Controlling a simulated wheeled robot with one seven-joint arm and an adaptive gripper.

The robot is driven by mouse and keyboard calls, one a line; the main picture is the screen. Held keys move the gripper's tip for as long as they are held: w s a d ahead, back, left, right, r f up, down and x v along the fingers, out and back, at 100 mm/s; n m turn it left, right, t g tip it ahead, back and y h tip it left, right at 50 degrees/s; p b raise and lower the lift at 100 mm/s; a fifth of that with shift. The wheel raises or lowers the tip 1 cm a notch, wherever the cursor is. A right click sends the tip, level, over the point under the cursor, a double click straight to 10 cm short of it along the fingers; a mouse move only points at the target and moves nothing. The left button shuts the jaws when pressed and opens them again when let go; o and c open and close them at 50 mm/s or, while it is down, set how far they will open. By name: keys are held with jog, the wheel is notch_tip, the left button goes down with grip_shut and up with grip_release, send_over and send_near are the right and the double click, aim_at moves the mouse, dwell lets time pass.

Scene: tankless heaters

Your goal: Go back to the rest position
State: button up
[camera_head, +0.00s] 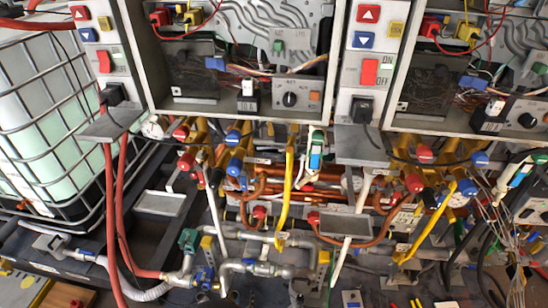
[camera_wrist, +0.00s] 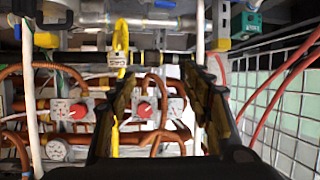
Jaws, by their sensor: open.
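My gripper (camera_wrist: 164,92) shows in the wrist view, its two dark, worn fingers reaching up from the bottom edge. The fingers stand apart, and nothing is held between them. Through the gap I see copper pipes, a red knob (camera_wrist: 144,110) and grey fittings behind the fingers. I cannot tell how far they are from the fingertips. I cannot make out my gripper in the head view.
Two open heater cabinets with panels bearing a red switch (camera_head: 370,70) stand above dense pipes and valves. A caged white tank (camera_head: 45,110) is at the left, beside red hoses (camera_head: 121,200). Its cage (camera_wrist: 285,95) is at the right in the wrist view. A yellow handle (camera_head: 287,185) hangs mid-picture.

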jog(key=s+a+f+n+g+y, duration=0.2)
jog(key=s+a+f+g, duration=0.2)
jog(key=s+a+g, duration=0.3)
jog(key=s+d+r+n+g, duration=0.1)
jog(key=s+r+g, duration=0.15)
jog(key=r, duration=0.45)
jog(key=s+d+r+n+g, duration=0.1)
jog(key=s+r+g, duration=0.15)
jog(key=r, duration=0.45)
jog(key=s+d+r+m+t+h+p, duration=0.1)
jog(key=d+r+m+t, duration=0.3)
jog(key=d+r, duration=3.2)
notch_tip(320, 180, up, 3)
jog(key=shift+s+h, duration=0.2)
jog(key=shift+h, duration=0.2)
